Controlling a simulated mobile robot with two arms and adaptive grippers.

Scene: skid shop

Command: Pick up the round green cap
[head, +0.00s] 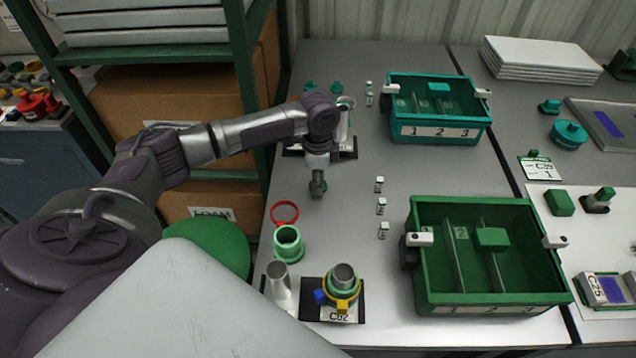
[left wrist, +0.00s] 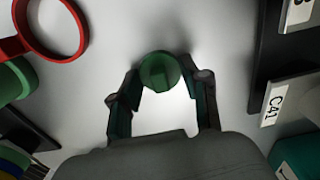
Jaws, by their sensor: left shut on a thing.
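The round green cap (left wrist: 159,71) is a small dark green disc with a raised bar across its top, seen in the left wrist view. It is between the fingertips of my left gripper (left wrist: 161,84), which is shut on it. In the head view my left gripper (head: 317,188) points straight down over the grey table, left of the middle, and mostly hides the cap. I cannot tell whether the cap touches the table. My right gripper is in neither view.
A red ring (head: 284,203) and a green collar (head: 288,243) are on the near side of the gripper. A stand labelled C62 (head: 342,312) is at the front. A green bin (head: 475,208) and a teal bin (head: 427,128) are to the right. Small white tags (head: 381,206) lie between.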

